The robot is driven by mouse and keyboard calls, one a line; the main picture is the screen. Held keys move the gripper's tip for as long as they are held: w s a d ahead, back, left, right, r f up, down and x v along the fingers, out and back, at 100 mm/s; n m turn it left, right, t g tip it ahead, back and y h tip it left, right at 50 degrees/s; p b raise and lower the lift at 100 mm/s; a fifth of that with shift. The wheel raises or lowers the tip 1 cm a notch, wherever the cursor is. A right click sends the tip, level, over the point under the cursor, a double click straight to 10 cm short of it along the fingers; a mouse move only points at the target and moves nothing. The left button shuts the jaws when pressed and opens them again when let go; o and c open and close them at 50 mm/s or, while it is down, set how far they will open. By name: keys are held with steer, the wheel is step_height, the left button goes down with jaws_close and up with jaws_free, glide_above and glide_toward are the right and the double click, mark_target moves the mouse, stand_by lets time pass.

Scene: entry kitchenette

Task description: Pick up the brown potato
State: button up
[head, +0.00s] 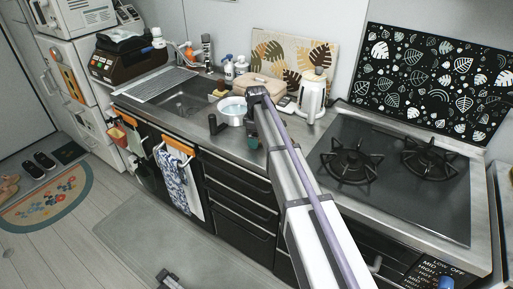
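I cannot make out a brown potato in the head view. My arm reaches from the lower right up over the counter, and its dark far end (259,93) shows beside a light round pan (232,108). I cannot make out gripper fingers there, nor whether they hold anything. The arm covers part of the counter behind it. A small dark teal item (253,142) shows at the arm's left edge, near the counter front; I cannot tell what it is.
A sink (185,98) lies left of the pan. A beige box (258,86) and white kettle (312,97) stand behind. The stove (395,190) has two black burners on the right. A towel (172,180) hangs in front. The floor by the mat is mostly clear.

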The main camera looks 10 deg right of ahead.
steer(key=shift+f, duration=0.3)
steer(key=shift+c, duration=0.2)
steer(key=c, duration=1)
step_height(320, 180, up, 10)
steer(key=p, duration=1)
steer(key=shift+r+p, duration=0.2)
steer(key=shift+p, duration=0.2)
